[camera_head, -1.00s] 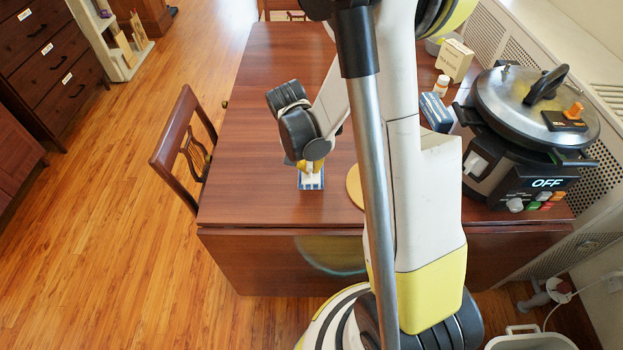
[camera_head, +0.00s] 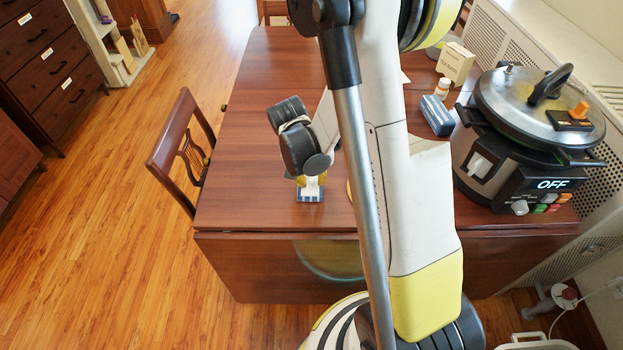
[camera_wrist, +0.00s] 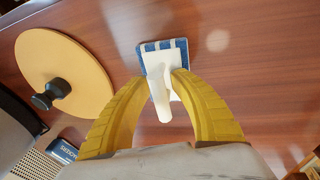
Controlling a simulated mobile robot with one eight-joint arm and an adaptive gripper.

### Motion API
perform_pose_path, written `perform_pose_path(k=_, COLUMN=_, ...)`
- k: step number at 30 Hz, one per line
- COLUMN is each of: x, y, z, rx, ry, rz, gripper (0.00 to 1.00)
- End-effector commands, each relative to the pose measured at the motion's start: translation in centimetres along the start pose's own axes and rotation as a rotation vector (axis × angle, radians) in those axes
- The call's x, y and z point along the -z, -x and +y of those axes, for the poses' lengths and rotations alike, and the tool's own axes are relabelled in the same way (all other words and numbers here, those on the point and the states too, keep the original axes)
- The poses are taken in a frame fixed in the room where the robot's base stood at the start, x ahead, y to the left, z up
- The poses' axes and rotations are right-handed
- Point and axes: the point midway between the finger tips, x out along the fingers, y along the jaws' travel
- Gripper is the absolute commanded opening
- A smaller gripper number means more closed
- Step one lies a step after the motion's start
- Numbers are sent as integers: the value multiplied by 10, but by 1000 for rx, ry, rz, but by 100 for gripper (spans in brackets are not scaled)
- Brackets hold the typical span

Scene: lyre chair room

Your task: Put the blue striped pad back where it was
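The blue striped pad (camera_head: 309,196) has blue and white stripes and a white handle on top. It is low over or on the table's near part, close to the front edge; I cannot tell whether it touches the wood. In the wrist view the pad (camera_wrist: 150,47) is at the top middle, its handle pointing back toward my gripper. My gripper (camera_wrist: 165,78) has its yellow fingers closed in around the handle, one on each side. In the head view my gripper (camera_head: 310,181) is just above the pad, and my arm hides part of the table.
A round wooden disc with a black knob (camera_wrist: 65,75) lies beside the pad, mostly hidden in the head view. A large cooker (camera_head: 535,130), a blue box (camera_head: 437,116), a bottle (camera_head: 442,88) and a tea box (camera_head: 456,62) stand right. A chair (camera_head: 180,145) is left. The table's left half (camera_head: 245,130) is clear.

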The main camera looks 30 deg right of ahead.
Motion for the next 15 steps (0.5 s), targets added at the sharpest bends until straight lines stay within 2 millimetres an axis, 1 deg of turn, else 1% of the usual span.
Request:
perform_pose_path(k=2, x=0, y=2, z=0, rx=0, ry=0, rz=0, gripper=27)
perform_pose_path(k=5, x=1, y=11, z=1, rx=0, ry=1, rz=0, gripper=27)
perform_pose_path(k=8, x=1, y=30, z=1, rx=0, ry=1, rz=0, gripper=27)
perform_pose_path(k=15, x=1, y=86, z=1, rx=0, ry=1, rz=0, gripper=27)
